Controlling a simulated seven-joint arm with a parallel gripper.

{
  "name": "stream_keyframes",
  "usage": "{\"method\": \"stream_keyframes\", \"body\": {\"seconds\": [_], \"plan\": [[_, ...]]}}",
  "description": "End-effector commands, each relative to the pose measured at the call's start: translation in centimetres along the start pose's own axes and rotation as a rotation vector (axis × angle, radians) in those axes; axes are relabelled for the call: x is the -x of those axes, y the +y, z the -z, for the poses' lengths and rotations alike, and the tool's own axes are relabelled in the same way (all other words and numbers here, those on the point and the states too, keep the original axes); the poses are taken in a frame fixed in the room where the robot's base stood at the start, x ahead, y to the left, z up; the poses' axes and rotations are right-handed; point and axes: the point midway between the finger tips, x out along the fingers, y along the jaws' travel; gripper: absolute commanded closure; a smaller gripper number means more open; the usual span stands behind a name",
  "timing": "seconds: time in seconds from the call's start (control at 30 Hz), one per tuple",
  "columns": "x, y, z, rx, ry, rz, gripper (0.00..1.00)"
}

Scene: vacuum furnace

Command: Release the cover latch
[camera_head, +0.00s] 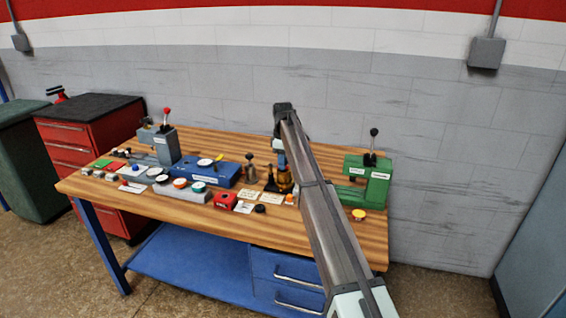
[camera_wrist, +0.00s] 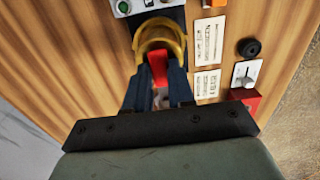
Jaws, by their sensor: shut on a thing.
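In the wrist view my gripper (camera_wrist: 159,76) points down with its two dark fingers shut on a red latch tab (camera_wrist: 157,64). The tab lies between the fingertips, in front of a yellow-amber rounded cover (camera_wrist: 160,33). The cover sits on a dark base. The lower part of the tab and the near side of the cover are partly hidden by the fingers. In the head view the amber cover (camera_head: 285,180) stands on the bench beside my arm, and the fingertips and the tab cannot be made out there.
White label cards (camera_wrist: 208,42), a black knob (camera_wrist: 248,47), a switch (camera_wrist: 243,74) and a red box (camera_wrist: 245,97) lie right of the cover. A green press-like device (camera_head: 368,182) stands right on the bench. A blue device (camera_head: 208,170) and several controls fill the left.

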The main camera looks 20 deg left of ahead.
Motion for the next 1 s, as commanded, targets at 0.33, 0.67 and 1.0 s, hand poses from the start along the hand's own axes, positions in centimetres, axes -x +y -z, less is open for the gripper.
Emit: {"method": "stream_keyframes", "body": {"seconds": [0.33, 0.67, 1.0], "plan": [[0.0, 0.3, 0.0, 0.048, 0.000, 0.000, 1.00], [0.0, 1.6, 0.2, 0.280, 0.000, 0.000, 1.00], [0.1, 3.1, 1.0, 0.603, 0.000, 0.000, 1.00]]}}
